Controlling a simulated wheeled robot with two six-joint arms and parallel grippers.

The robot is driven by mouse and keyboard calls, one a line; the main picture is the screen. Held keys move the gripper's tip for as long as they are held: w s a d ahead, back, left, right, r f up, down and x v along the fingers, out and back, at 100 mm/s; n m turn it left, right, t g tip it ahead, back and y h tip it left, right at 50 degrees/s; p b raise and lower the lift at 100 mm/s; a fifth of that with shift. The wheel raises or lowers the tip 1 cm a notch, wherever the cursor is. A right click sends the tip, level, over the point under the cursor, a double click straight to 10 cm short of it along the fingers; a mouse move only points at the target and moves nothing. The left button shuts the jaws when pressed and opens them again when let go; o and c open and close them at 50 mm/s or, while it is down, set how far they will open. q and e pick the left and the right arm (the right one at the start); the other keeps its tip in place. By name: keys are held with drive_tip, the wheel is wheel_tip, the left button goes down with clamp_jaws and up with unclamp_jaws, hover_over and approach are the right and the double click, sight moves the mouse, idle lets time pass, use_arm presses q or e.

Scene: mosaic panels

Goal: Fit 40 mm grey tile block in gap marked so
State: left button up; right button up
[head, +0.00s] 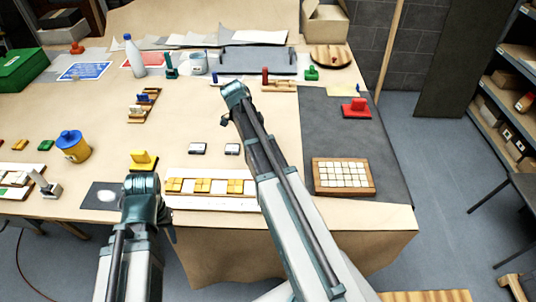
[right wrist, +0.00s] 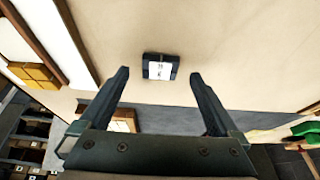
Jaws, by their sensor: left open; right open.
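Two small dark blocks with pale tops lie on the table in the head view, a left one (head: 198,148) and a right one (head: 232,149). The right one also shows in the right wrist view (right wrist: 160,67), ahead of my open, empty right gripper (right wrist: 165,85) and not between its fingertips. The marks on the blocks are too small to read. A white panel (head: 215,203) with a row of yellow tiles and pale gaps lies at the front edge; gap marks are unreadable. My left gripper is low at the front left; its arm hides most of it. My right gripper is hidden in the head view.
A yellow-handled tool (head: 143,160) stands left of the blocks. A blue-lidded yellow pot (head: 72,146) is further left. A wood-framed tile tray (head: 318,188) lies on the dark mat (head: 330,118) at right. The table behind the blocks is mostly clear.

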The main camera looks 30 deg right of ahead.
drive_tip(key=shift+b+x, duration=0.6)
drive_tip(key=shift+x, duration=0.5)
drive_tip(key=c, duration=1.5)
